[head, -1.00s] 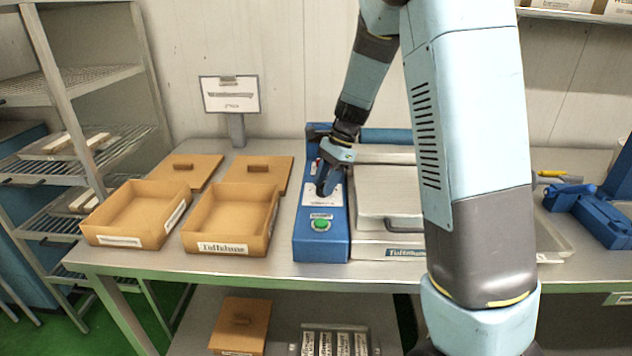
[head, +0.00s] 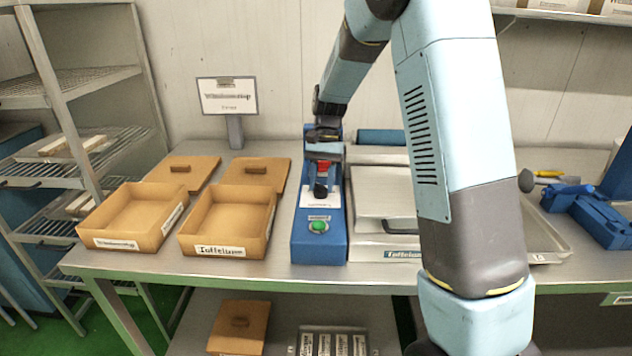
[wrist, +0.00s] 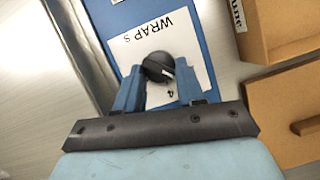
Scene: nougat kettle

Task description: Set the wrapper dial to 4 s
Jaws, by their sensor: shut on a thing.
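The wrapper dial (wrist: 158,68) is a round black knob with a pale pointer mark, on a white label plate (wrist: 128,53) reading "WRAP s". A "4" shows on the plate below the knob in the wrist view, near the pointer side. My gripper (wrist: 160,80) has its two blue fingers on either side of the knob, shut on it. The other numbers on the plate are hidden or too small to read.
A green button (head: 318,226) sits on the panel in front of the dial. Two open cardboard boxes (head: 225,250) stand at the left, with lids behind. A sign (head: 227,96) stands at the back.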

